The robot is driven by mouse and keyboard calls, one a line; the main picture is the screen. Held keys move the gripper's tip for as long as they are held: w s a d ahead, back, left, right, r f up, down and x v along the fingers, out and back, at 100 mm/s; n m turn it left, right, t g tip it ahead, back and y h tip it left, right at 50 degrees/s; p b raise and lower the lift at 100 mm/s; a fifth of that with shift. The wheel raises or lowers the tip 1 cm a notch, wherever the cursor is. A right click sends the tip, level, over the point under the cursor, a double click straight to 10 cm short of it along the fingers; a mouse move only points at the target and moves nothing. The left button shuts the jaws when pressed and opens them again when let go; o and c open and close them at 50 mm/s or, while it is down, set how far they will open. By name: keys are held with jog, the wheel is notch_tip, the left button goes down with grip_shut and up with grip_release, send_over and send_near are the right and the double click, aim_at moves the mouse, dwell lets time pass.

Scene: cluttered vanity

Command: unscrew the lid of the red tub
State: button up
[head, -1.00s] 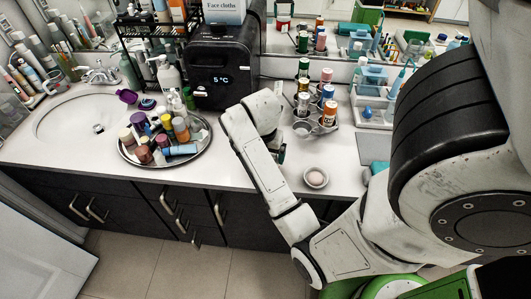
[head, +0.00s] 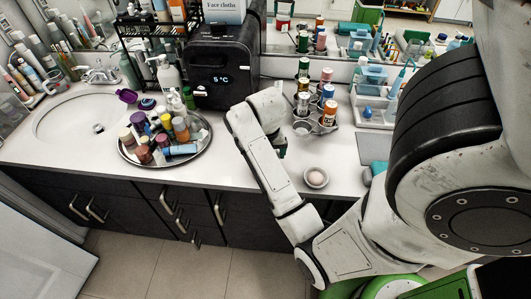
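I cannot make out the red tub on the counter; my arm hides the part of the counter behind my wrist. A small red item (head: 283,23) shows in the mirror at the back, too small to tell whether it is the tub's reflection. My gripper (head: 281,147) is almost fully hidden behind my white wrist; only a dark greenish bit shows at its right edge, low over the counter between the tray and the bottle holder. I cannot see its fingers or whether they hold anything.
A round metal tray (head: 205,151) crowded with bottles and jars stands left of my wrist. A black box (head: 211,58) reading 5 °C stands behind it. A holder with bottles (head: 327,128) is close on the right. A small bowl (head: 316,178) sits near the front edge.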

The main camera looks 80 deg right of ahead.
jog(key=shift+r, duration=1.05)
